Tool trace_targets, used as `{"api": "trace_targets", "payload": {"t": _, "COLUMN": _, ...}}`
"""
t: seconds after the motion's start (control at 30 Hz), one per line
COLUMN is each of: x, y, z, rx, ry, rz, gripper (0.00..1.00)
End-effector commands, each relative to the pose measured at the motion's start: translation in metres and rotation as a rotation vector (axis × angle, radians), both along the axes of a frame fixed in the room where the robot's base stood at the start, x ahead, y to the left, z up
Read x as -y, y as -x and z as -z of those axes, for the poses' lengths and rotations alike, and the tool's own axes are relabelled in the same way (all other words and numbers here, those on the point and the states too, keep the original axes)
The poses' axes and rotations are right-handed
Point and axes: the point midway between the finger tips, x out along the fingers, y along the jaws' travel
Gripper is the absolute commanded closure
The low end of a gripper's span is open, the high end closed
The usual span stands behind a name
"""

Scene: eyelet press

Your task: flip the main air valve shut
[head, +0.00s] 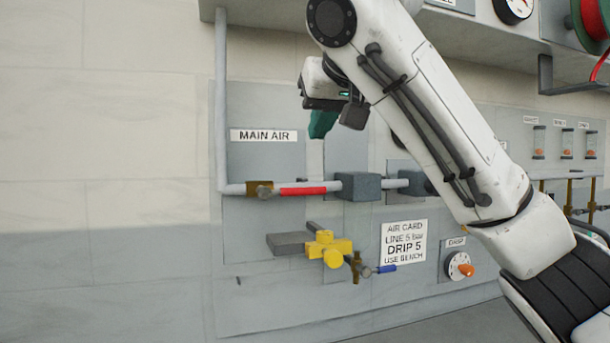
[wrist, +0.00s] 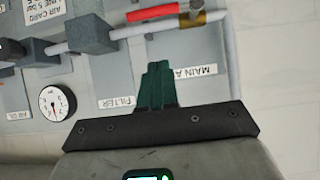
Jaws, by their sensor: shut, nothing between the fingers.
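The main air valve has a brass body (head: 262,190) on a grey pipe below the MAIN AIR label. Its red lever (head: 303,191) points right and lies along the pipe. In the wrist view, which is upside down, the red lever (wrist: 152,13) and brass body (wrist: 190,18) show at the top edge. My gripper (head: 320,124) is above and slightly right of the lever, apart from it. Its teal fingers (wrist: 158,82) are together and hold nothing. In the wrist view they overlap the edge of the MAIN AIR label (wrist: 197,72).
Grey blocks (head: 358,186) sit on the pipe right of the lever. A yellow fitting (head: 328,248) and a small blue-handled valve (head: 385,269) stick out below. An orange DRIP knob (head: 460,267) is lower right. The wall left of the vertical pipe (head: 221,100) is bare.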

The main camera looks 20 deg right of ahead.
Motion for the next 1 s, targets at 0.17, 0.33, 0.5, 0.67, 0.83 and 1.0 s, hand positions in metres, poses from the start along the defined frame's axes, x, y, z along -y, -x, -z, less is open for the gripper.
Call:
{"api": "trace_targets", "payload": {"t": 0.17, "x": 0.002, "y": -0.028, "z": 0.018, "rx": -0.003, "ry": 0.001, "rz": 0.004, "gripper": 1.00}}
{"api": "trace_targets", "payload": {"t": 0.33, "x": 0.001, "y": -0.056, "z": 0.037, "rx": -0.004, "ry": 0.001, "rz": 0.003, "gripper": 1.00}}
{"api": "trace_targets", "payload": {"t": 0.5, "x": 0.002, "y": -0.071, "z": 0.061, "rx": -0.002, "ry": 0.002, "rz": 0.002, "gripper": 1.00}}
{"api": "trace_targets", "payload": {"t": 0.67, "x": 0.001, "y": -0.074, "z": 0.077, "rx": -0.001, "ry": 0.000, "rz": 0.002, "gripper": 1.00}}
{"api": "trace_targets", "payload": {"t": 0.83, "x": 0.001, "y": -0.076, "z": 0.085, "rx": -0.001, "ry": 0.000, "rz": 0.000, "gripper": 1.00}}
{"api": "trace_targets", "payload": {"t": 1.0, "x": 0.000, "y": -0.076, "z": 0.085, "rx": -0.001, "ry": 0.000, "rz": 0.000, "gripper": 1.00}}
